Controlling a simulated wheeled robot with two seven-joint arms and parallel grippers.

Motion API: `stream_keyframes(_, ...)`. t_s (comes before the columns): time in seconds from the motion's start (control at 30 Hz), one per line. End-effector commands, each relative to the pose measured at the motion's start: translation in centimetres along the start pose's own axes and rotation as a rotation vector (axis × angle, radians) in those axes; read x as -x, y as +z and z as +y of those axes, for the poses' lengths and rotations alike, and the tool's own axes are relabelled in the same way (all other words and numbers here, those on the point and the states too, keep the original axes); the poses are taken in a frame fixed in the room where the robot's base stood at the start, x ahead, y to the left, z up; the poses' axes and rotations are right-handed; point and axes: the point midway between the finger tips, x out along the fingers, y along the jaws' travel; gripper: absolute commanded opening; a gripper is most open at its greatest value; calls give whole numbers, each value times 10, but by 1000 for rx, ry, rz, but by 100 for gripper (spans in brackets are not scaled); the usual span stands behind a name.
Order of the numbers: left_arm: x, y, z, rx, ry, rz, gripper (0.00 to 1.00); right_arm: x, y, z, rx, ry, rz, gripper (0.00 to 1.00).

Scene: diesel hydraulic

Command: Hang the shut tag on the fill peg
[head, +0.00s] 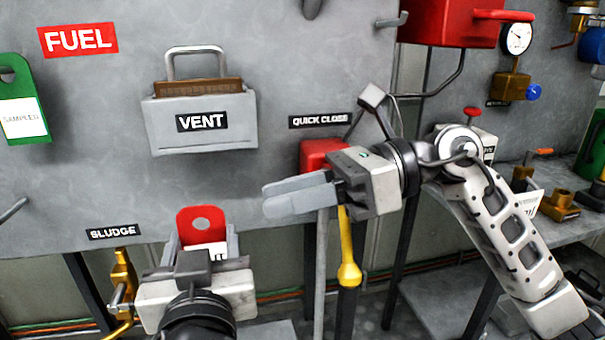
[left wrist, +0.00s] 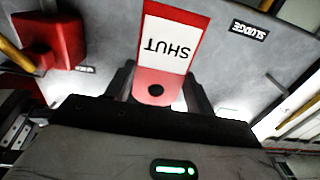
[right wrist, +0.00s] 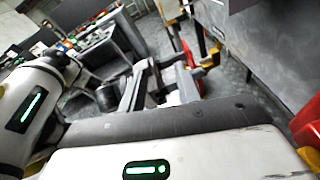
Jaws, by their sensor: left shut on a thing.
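The shut tag (head: 203,226) is a red plate with a hole near its top and a white label. In the left wrist view the tag (left wrist: 168,50) reads SHUT upside down. My left gripper (head: 203,248) is shut on it, below and in front of the grey panel, right of the SLUDGE label. The tag is apart from every peg in view. My right gripper (head: 265,196) is open and empty, pointing left in front of the panel's lower right. I see no label reading FILL; bare pegs show at the left edge (head: 12,210) and top (head: 312,8).
A green SAMPLED tag (head: 22,103) hangs at left. A red box (head: 320,152) and yellow-handled lever (head: 348,262) stand behind my right gripper. The panel between the SAMPLED tag and VENT box is clear.

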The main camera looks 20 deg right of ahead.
Motion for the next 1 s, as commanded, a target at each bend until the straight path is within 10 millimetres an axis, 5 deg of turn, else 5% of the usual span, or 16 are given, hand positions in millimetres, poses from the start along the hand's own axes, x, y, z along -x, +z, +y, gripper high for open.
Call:
stream_keyframes(0.2, 0, 0, 0, 0, 0, 0, 36, 18, 10, -23, 152, -137, 142, 33)
stream_keyframes(0.33, 0, 0, 0, 0, 0, 0, 36, 12, 9, -27, 164, -150, 155, 33)
stream_keyframes(1.0, 0, 0, 0, 0, 0, 0, 36, -91, -5, -43, 160, -148, 152, 33)
